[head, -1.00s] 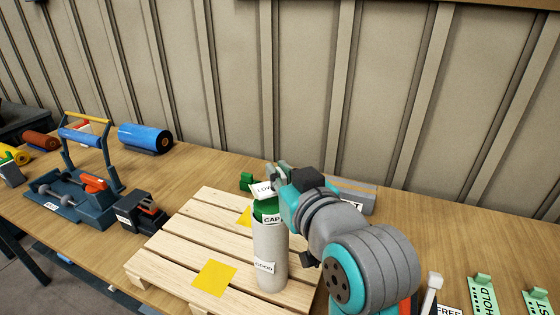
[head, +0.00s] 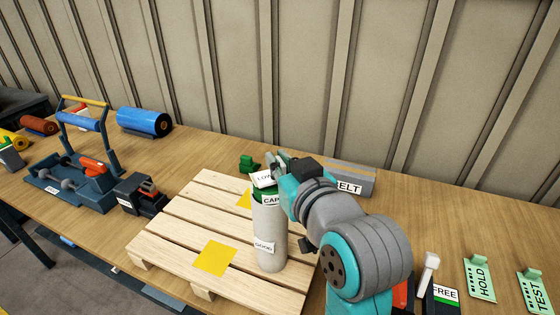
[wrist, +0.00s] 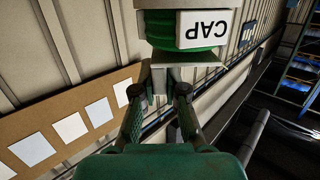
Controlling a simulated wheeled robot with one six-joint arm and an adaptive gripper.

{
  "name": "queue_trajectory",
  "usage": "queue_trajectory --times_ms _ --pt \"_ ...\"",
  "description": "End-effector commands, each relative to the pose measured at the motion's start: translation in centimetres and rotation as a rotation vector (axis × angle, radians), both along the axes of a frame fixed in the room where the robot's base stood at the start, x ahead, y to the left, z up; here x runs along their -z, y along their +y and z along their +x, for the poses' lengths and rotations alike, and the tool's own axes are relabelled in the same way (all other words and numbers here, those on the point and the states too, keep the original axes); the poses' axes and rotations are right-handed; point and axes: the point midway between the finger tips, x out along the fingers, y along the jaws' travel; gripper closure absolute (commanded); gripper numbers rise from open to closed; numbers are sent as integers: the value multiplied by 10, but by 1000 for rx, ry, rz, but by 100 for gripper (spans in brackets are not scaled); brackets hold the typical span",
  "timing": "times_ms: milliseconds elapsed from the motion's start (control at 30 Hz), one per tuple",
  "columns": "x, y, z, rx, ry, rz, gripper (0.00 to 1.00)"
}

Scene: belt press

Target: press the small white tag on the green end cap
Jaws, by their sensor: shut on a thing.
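A small white tag (head: 264,180) reading LOW is at my gripper's fingers, against the top of the green end cap (head: 267,191). My gripper (head: 278,164) is shut on the tag, with the arm coming in from the right. The cap sits on an upright grey cylinder (head: 270,238) and bears a CAP label. In the wrist view the green cap (wrist: 160,30) is at the top, its label upside down. My gripper's dark fingertips (wrist: 160,92) are just below it, by a pale block. I cannot tell there whether tag and cap fully touch.
The cylinder stands on a wooden pallet (head: 160,242) with yellow squares. A grey BELT block (head: 352,178) and a small green piece (head: 248,163) lie behind. A blue roll (head: 143,122) is at the back left. Green HOLD (head: 480,277) and TEST (head: 533,291) plates are at right.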

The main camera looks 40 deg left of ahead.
Motion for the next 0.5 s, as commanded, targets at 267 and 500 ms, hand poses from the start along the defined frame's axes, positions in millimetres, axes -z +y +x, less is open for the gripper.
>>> queue_trajectory --times_ms 267,500 --pt "3 0 0 0 1 -1 100" --pt "5 0 0 0 1 -1 100"
